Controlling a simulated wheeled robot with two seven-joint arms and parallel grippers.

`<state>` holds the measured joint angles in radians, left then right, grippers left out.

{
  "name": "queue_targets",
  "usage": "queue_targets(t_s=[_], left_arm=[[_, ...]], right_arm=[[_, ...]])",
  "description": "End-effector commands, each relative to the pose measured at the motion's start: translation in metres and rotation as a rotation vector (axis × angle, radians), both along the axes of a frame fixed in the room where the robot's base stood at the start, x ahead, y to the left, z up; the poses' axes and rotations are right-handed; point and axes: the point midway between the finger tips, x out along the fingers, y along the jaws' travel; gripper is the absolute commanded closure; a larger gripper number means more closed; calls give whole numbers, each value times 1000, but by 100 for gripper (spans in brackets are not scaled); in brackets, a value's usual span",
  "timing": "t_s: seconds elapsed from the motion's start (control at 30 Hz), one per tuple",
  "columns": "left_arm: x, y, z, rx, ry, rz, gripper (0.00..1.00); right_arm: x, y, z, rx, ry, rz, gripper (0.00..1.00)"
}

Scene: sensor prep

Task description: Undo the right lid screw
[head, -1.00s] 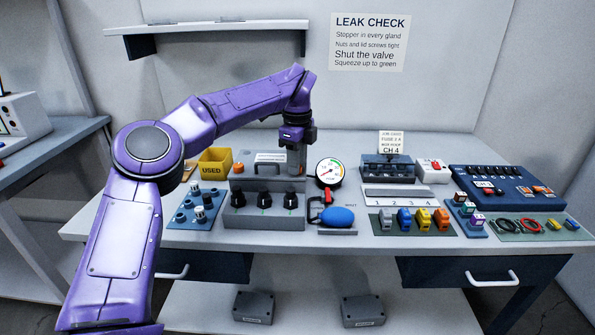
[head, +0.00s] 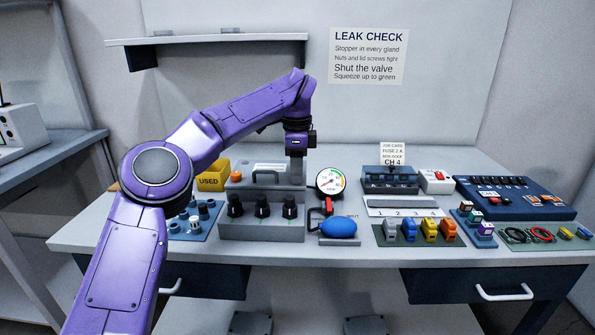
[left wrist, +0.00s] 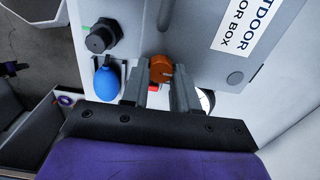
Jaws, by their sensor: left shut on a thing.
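The grey sensor box (head: 262,229) stands on the bench, with several black gland nuts on its front. The right lid screw (left wrist: 161,69) is an orange knob at the right end of the lid. My left gripper (head: 297,183) points down over that end. In the left wrist view, its two fingers (left wrist: 160,82) are shut on the screw, one on each side. In the head view the fingers hide this screw. The left lid screw (head: 236,177) is a similar orange knob at the lid's other end. My right gripper is not in view.
A pressure gauge (head: 330,181) stands close right of the gripper, with a red valve handle (head: 328,206) and blue squeeze bulb (head: 338,228) in front. A yellow USED bin (head: 210,181) and a blue parts tray (head: 188,230) are on the left.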

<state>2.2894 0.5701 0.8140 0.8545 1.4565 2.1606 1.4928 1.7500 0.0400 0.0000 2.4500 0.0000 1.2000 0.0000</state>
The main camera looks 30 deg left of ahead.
Motion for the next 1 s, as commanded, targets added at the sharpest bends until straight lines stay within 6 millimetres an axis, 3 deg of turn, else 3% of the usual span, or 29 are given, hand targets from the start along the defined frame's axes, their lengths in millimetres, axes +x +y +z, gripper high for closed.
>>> queue_targets(t_s=[0.27,0.3,0.33,0.37,0.67,0.77,1.0], left_arm=[[-1,1,-3,2,7,3,100],[-1,1,-3,2,7,3,58],[-1,1,-3,2,7,3,48],[-1,1,-3,1,6,2,45],[0,-1,2,1,3,-1,45],[1,-1,19,3,2,0,45],[0,1,80,3,2,3,45]], right_arm=[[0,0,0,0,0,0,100],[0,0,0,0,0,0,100],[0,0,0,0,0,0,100],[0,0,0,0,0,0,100],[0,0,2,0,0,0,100],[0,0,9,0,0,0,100],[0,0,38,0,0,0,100]])
